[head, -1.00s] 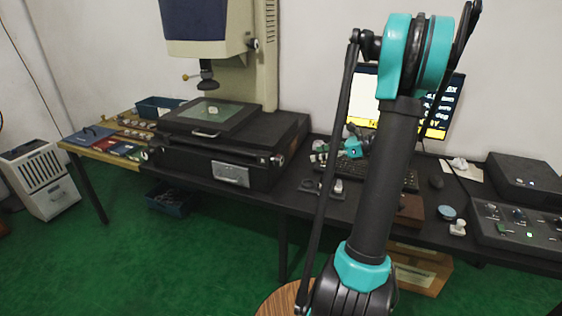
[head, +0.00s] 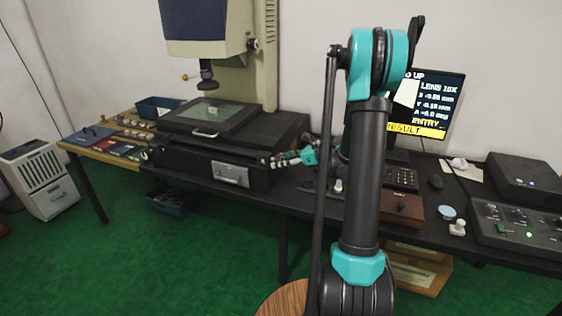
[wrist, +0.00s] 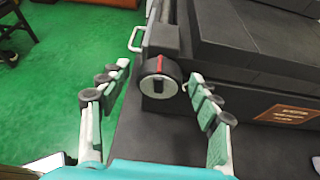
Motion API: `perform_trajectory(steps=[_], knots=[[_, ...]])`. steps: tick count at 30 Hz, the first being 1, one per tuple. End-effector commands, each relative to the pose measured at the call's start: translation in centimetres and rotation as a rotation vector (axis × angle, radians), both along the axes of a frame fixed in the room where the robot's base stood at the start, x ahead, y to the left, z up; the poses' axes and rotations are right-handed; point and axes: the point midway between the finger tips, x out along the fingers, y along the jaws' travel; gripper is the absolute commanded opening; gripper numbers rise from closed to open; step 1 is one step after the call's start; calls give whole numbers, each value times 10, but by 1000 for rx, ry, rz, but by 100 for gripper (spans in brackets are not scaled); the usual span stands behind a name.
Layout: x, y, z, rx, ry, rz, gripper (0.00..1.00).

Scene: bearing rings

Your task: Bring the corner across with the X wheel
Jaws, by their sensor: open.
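The X wheel (wrist: 159,77) is a dark round knob with a red mark, at the end of the measuring stage (head: 240,156). My gripper (wrist: 160,92) is open in the wrist view, its two green-padded fingers spread on either side of the wheel. I see no clear contact. In the head view my gripper (head: 287,159) is at the right end of the stage and hides most of the wheel. A small pale part, seemingly the corner piece (head: 212,110), lies on the stage glass (head: 190,112) below the lens (head: 207,80).
The monitor (head: 432,105) behind my arm shows lens and coordinate readings and a yellow result line. A keyboard (head: 400,179), a brown block (head: 403,206) and a control box (head: 520,225) stand to the right. The stage body (wrist: 270,60) is close right of my fingers.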

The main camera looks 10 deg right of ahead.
Motion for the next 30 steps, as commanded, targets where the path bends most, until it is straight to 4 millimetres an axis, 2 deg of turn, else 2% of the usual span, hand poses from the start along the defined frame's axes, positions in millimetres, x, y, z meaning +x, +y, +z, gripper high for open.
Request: perform_trajectory(steps=[9, 21, 26, 30], knots=[[1, 2, -1, 0, 0, 0, 62], [1, 2, -1, 0, 0, 0, 13], [0, 2, -1, -20, -37, 0, 13], [-1, 3, -1, -87, -150, 0, 13]])
